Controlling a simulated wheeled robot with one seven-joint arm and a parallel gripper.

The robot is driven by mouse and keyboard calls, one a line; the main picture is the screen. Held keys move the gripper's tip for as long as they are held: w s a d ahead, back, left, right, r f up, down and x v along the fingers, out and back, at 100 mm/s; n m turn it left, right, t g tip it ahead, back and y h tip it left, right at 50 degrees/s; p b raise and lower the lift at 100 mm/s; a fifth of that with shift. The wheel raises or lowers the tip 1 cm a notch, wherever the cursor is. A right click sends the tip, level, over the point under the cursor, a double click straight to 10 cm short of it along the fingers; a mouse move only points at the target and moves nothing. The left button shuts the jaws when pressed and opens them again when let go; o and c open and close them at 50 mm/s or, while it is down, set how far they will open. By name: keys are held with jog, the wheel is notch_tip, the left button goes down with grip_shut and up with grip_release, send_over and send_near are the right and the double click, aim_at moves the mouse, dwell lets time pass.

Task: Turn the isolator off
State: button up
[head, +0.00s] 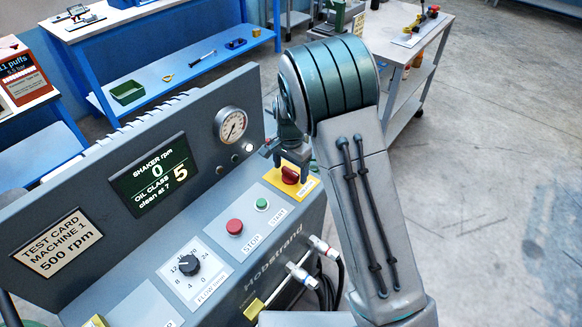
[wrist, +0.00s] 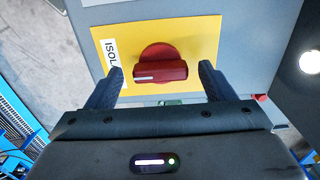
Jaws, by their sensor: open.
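The isolator is a red rotary handle (head: 290,175) on a yellow plate (head: 306,184), at the right end of the machine's sloped panel. In the wrist view the red handle (wrist: 160,72) lies crosswise, with a white mark at its left end, on the yellow plate (wrist: 205,38). A label there is partly readable. My gripper (wrist: 162,80) is open, one finger on each side of the handle's ends, with gaps between. I cannot tell how far the fingertips are from the panel. In the head view my gripper (head: 292,160) is just over the handle and partly hidden by my arm.
The panel also has a red STOP button (head: 234,226), a green START button (head: 262,204), a black flow knob (head: 189,265) and a gauge (head: 230,125). The display (head: 155,174) reads 0 rpm. Hose fittings (head: 322,247) stick out at the front. Open floor lies right.

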jog(key=c, duration=1)
jog(key=n+b, duration=0.2)
jog(key=n, duration=0.2)
jog(key=n+b, duration=0.2)
jog(key=n, duration=0.7)
jog(key=shift+n+b, duration=0.35)
jog(key=shift+n, duration=2.05)
jog(key=o, duration=1)
